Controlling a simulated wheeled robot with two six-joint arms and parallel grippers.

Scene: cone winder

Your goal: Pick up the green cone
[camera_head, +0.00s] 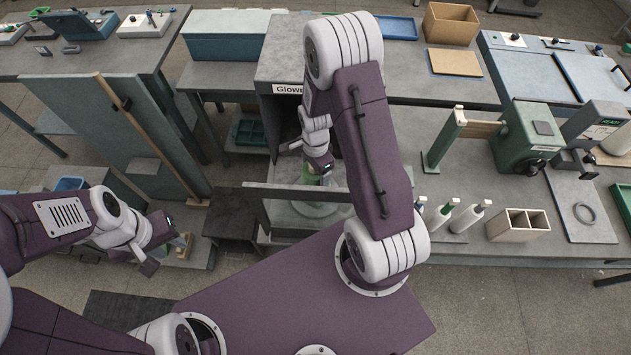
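A pale green shape (311,179), perhaps the green cone, shows just below my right gripper (318,167) inside the bay marked "Glow...". It is small and partly covered, so I cannot tell whether the gripper touches it. My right arm hides part of the bay, and the jaw opening is unclear. My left gripper (162,254) hangs at the left, away from the bay, beside a low stand; its jaw opening is also unclear. White bottle-like pieces, one with a green top (443,211), stand on the right bench.
A leaning grey panel (105,120) with a wooden bar stands left of the bay. A light two-part box (518,226), a green machine (527,140) and a grey ring (584,213) occupy the right bench. A cardboard box (450,24) stands behind.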

